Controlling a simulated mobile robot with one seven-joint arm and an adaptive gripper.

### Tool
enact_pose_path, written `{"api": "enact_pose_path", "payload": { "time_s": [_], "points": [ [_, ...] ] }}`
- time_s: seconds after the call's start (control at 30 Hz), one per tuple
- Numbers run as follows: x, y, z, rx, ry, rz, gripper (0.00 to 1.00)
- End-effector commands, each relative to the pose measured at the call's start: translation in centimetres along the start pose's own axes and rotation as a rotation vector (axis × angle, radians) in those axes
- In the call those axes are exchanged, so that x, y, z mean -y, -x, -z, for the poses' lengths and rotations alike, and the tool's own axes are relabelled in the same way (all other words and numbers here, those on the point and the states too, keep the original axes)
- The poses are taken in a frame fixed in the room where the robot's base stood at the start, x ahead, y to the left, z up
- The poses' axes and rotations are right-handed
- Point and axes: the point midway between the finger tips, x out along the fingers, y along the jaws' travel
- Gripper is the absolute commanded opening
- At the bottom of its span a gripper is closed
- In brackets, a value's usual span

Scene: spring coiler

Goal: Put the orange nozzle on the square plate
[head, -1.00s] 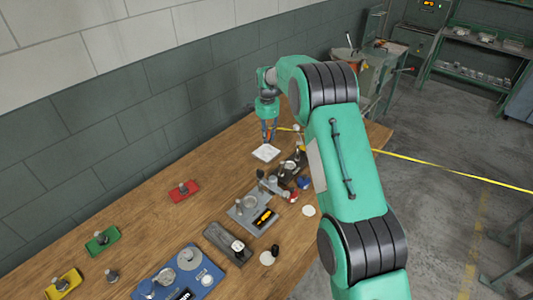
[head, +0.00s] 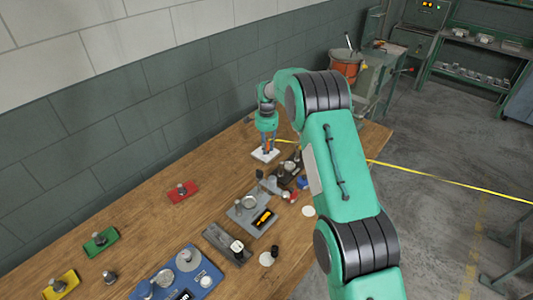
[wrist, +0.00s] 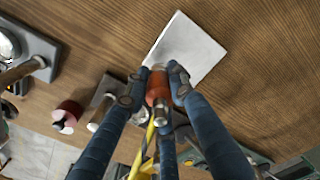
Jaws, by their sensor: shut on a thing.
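The square plate (head: 256,156) is a flat white slab lying on the wooden bench near the wall. In the wrist view the plate (wrist: 190,45) shows at the top centre. My gripper (head: 267,148) is over the plate in the head view, pointing down. In the wrist view its fingers (wrist: 158,80) are shut on the orange nozzle (wrist: 158,90), which overlaps the plate's near left corner. I cannot tell whether the nozzle touches the plate or hangs just above it. The fingers hide its sides.
Scales and small devices (head: 248,212) stand along the bench in front of the plate. Red (head: 182,191), green (head: 101,242) and yellow (head: 62,284) blocks lie to the left. The bench between the plate and the red block is clear.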

Motion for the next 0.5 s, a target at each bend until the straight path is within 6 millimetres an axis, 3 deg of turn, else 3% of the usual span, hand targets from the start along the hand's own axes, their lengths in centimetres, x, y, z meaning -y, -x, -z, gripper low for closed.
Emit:
{"api": "enact_pose_path", "payload": {
  "time_s": [0.3, 0.5],
  "points": [
    [0.0, -3.2, 0.0, 0.0, 0.0, -0.001, 0.0],
    [0.0, -3.5, 0.0, 0.0, 0.0, 0.0, 0.0]
  ]
}}
